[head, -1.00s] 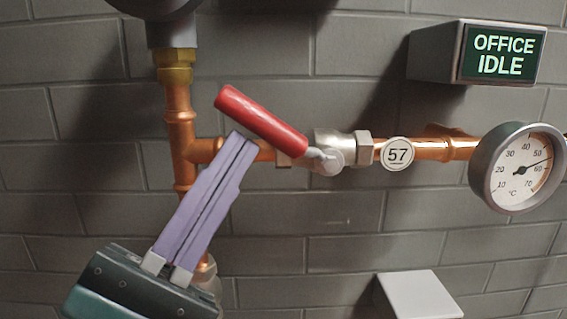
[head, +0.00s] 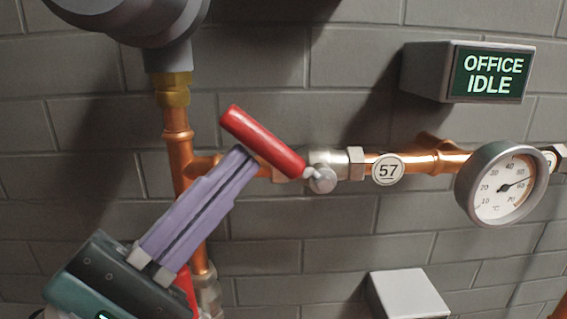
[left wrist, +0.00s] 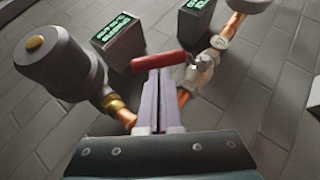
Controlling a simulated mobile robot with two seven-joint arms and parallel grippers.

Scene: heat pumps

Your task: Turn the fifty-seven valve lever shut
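The fifty-seven valve has a red lever (head: 262,141) that slants up and left from its pivot (head: 321,180), at an angle to the horizontal copper pipe. A round "57" tag (head: 388,169) sits just right of the valve. My left gripper (head: 238,160) comes from below left, its two lilac fingers together with only a thin dark line between them. The tips are at the lower side of the lever's outer half; exact contact is hard to tell. In the left wrist view the red lever (left wrist: 158,60) lies across just beyond the fingertips. My right gripper is not in view.
A vertical copper pipe (head: 178,150) with a grey cylinder (head: 150,25) above stands left. Right are a dial gauge (head: 502,185) and an "OFFICE IDLE" sign (head: 490,74). A pale box (head: 408,294) is below. Part of another red object (head: 187,284) shows behind my gripper.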

